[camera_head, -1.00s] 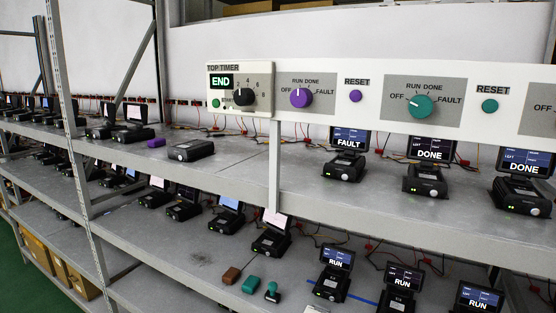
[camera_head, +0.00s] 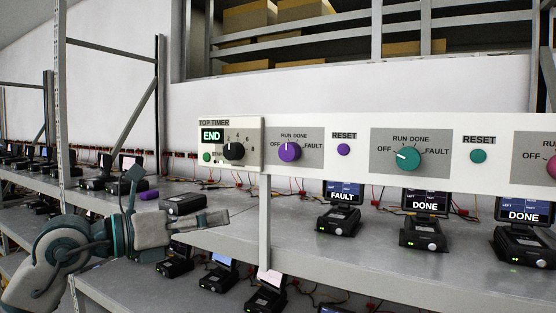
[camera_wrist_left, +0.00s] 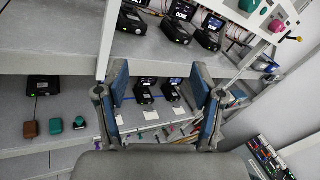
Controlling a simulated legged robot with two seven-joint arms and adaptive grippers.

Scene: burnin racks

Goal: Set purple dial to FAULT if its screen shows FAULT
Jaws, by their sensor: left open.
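The purple dial (camera_head: 290,151) sits on the white control panel among the labels OFF, RUN, DONE and FAULT. Its pointer is too small to read surely, but seems turned to the upper left. The small screen (camera_head: 344,193) below that part of the panel reads FAULT. My left gripper (camera_head: 180,195) is open and empty, at the lower left of the head view, left of and below the dial and clear of it. Its spread fingers also show in the left wrist view (camera_wrist_left: 160,88). My right gripper is not in view.
A purple reset button (camera_head: 344,149) is right of the dial, and the black timer knob (camera_head: 234,151) is left. A teal dial (camera_head: 409,158) lies farther right. A shelf post (camera_head: 265,225) stands below the panel. Black devices line the shelf (camera_head: 290,230).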

